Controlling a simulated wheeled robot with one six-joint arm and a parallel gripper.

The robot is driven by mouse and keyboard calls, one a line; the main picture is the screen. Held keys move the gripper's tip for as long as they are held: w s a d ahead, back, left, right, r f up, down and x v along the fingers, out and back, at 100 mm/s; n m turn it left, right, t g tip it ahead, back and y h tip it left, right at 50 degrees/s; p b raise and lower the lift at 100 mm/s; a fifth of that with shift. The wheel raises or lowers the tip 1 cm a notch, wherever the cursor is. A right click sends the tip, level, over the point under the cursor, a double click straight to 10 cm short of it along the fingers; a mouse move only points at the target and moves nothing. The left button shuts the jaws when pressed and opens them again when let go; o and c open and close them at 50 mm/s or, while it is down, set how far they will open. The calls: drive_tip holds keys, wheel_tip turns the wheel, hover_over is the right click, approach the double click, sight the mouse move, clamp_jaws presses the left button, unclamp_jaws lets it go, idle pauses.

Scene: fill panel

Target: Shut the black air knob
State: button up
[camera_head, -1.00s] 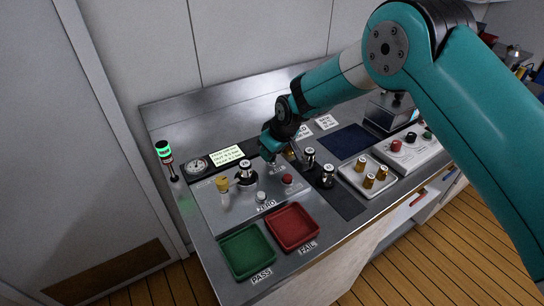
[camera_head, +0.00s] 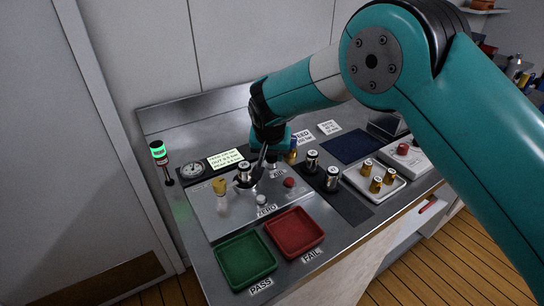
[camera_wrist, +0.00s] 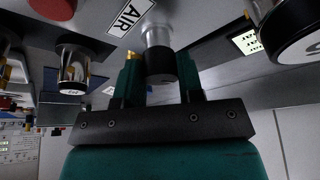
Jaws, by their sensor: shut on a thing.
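The black air knob (camera_wrist: 161,66) sits on a silver stem beside the AIR label (camera_wrist: 130,14) in the wrist view. My gripper (camera_wrist: 160,76) has one finger on each side of the knob and is shut on it. In the head view my gripper (camera_head: 266,152) is low over the back of the grey panel (camera_head: 222,216), just behind the AIR label. The gripper and wrist largely hide the knob there.
A silver cylinder (camera_head: 244,172) stands left of my gripper, and a red button (camera_head: 289,183) is at its right front. Two more silver cylinders (camera_head: 312,160) stand further right. Green PASS (camera_head: 244,282) and red FAIL (camera_head: 318,237) trays lie in front. A gauge (camera_head: 191,170) and lit green lamp (camera_head: 158,150) are left.

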drive_tip(key=shift+m, duration=0.7)
drive_tip(key=shift+r+h, duration=0.1)
drive_tip(key=shift+h, duration=0.2)
drive_tip(key=o, duration=0.9)
drive_tip(key=b+v, duration=0.3)
drive_tip(key=v, duration=1.4)
drive_tip(key=shift+r, duration=0.25)
